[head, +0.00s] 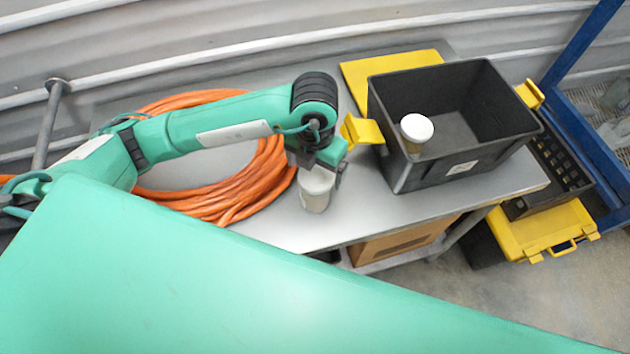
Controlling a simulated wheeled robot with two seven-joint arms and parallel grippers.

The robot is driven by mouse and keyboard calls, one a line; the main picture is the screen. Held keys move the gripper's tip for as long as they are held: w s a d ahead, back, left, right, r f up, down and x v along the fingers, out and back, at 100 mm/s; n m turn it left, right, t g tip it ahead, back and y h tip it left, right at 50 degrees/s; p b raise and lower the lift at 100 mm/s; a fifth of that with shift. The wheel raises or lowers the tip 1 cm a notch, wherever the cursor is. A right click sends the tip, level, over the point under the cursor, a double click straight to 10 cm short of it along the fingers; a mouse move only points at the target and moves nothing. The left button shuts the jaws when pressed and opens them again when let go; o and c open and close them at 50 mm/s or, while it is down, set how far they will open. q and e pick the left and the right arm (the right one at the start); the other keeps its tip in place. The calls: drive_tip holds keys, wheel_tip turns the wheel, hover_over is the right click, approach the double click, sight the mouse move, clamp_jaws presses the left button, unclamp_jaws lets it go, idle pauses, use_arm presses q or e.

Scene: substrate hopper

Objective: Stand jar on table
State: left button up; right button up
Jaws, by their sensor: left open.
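A jar (315,195) with a pale upper part stands upright on the grey table (285,235), near its front edge. My left gripper (318,172) is open, pointing down right at the top of this jar. The gripper hides part of the jar's top, and I cannot tell whether the fingers touch it. A second jar (416,132) with a white lid is upright inside the black crate (463,170), at its left end. My right gripper is not in view.
Coiled orange hose (235,195) lies on the table left of the jar. A yellow sheet (355,75) lies behind the crate, whose yellow handle (362,131) sticks out close to my gripper. A yellow-lidded box (545,232) stands off the table's right end.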

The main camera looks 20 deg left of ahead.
use_arm(q)
wheel_tip(320, 180, up, 6)
drive_tip(key=shift+f+b, duration=0.15)
drive_tip(key=shift+b, duration=0.4)
